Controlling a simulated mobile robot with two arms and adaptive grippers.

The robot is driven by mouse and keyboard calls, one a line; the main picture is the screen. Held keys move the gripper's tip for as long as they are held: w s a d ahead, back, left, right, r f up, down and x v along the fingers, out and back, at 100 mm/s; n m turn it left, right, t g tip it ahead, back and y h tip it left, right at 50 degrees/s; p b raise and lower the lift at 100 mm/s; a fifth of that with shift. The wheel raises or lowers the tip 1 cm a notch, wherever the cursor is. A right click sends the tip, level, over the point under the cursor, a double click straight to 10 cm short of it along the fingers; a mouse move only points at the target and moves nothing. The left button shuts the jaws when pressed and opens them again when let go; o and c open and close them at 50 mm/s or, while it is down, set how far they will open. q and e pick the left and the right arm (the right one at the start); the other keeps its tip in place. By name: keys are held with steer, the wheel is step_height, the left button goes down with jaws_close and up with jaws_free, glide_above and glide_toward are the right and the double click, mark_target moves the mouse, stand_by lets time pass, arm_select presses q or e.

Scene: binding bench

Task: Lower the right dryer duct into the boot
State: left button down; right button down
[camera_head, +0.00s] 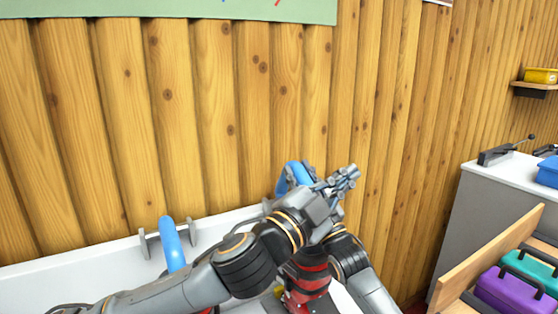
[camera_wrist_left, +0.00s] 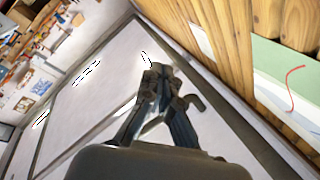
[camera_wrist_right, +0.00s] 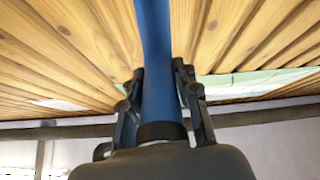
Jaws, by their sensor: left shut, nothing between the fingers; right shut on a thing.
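The right dryer duct, a blue curved tube (camera_head: 290,178), stands near the wall in the head view. It runs up between the fingers of my right gripper (camera_wrist_right: 158,85), which is shut on it in the right wrist view (camera_wrist_right: 154,40). My left gripper (camera_head: 345,178) is shut and empty, just right of the duct in the head view. Its closed fingers also show in the left wrist view (camera_wrist_left: 158,75). A red and black boot (camera_head: 307,284) shows below, partly covered by my arms. The duct's lower end and the boot's opening are hidden.
Another blue duct (camera_head: 172,245) stands between grey brackets at left. A plank wall (camera_head: 190,120) rises close behind. My left arm crosses in front of the right duct. At right are a grey cabinet (camera_head: 462,225) and a wooden box with a purple case (camera_head: 508,290).

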arm_select(q)
steer(key=w+a+r+n+g+h, duration=0.2)
steer(key=w+a+r+n, duration=0.2)
steer(key=w, duration=0.4)
steer(key=w+a+r+n+y, duration=0.1)
steer(key=w+a+n, duration=0.35)
steer(key=a, duration=0.35)
steer(key=w+a+r+n, duration=0.1)
steer(key=w+a+n, duration=0.3)
steer(key=a+n, duration=0.25)
step_height(320, 180, down, 9)
steer(key=a+n+g, duration=0.1)
steer(key=a+n, duration=0.2)
steer(key=n, duration=0.3)
steer(key=shift+y, duration=0.4)
steer(key=x, duration=1)
steer(key=shift+w+d+f, duration=0.1)
steer(key=shift+f, duration=0.15)
steer(key=shift+s+f, duration=0.35)
steer(key=shift+s, duration=0.1)
steer(key=shift+s+d+f, duration=0.25)
steer(key=shift+s+f, duration=0.05)
steer(key=shift+s, duration=0.3)
steer(key=shift+s+d+f, duration=0.2)
steer(key=shift+s+f, duration=0.15)
steer(key=shift+s, duration=0.25)
